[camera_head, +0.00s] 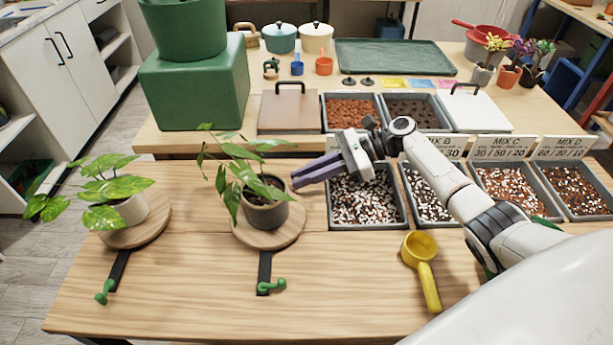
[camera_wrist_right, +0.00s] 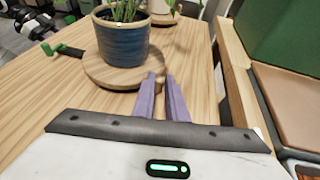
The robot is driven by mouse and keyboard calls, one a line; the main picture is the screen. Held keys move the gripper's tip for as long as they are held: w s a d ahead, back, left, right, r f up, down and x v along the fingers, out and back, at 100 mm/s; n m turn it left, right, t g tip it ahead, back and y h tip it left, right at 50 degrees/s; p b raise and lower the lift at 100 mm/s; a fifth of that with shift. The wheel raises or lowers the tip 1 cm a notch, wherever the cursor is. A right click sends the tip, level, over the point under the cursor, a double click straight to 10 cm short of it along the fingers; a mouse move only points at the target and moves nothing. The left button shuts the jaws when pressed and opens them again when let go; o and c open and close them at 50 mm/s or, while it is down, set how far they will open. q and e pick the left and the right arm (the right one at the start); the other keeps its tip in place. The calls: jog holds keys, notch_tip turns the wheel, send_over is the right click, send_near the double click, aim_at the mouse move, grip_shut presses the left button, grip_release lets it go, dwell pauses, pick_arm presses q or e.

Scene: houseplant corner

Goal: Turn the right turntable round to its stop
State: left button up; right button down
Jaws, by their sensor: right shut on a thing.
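The right turntable (camera_head: 285,236) is a round wooden disc with a dark pot (camera_head: 266,216) holding a leafy plant on it. In the right wrist view the disc (camera_wrist_right: 103,77) lies just beyond my fingertips, under a blue-grey pot (camera_wrist_right: 123,42). A black strip (camera_head: 264,266) with a green handle (camera_head: 272,287) lies at its near side. My right gripper (camera_head: 294,184), with purple fingers, is shut at the disc's far right edge; the exact contact is hard to make out. The left turntable (camera_head: 151,228) bears a white pot (camera_head: 131,209) with a variegated plant. My left gripper is not in view.
The left turntable has a similar strip and green handle (camera_head: 105,291). A tray of speckled mix (camera_head: 366,222) lies under my right forearm, and a yellow scoop (camera_head: 424,268) lies nearer. A green block (camera_head: 193,95) stands behind. The table's front middle is clear.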

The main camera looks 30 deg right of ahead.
jog(key=shift+w+d+r, duration=0.1)
jog(key=shift+w+d, duration=0.1)
jog(key=shift+d, duration=0.05)
jog(key=c, duration=1.8)
grip_release()
jog(key=shift+o, duration=0.2)
jog(key=shift+a, duration=0.1)
jog(key=v, duration=1)
jog(key=shift+d+b, duration=0.2)
jog(key=shift+b, duration=0.2)
jog(key=shift+s, duration=0.1)
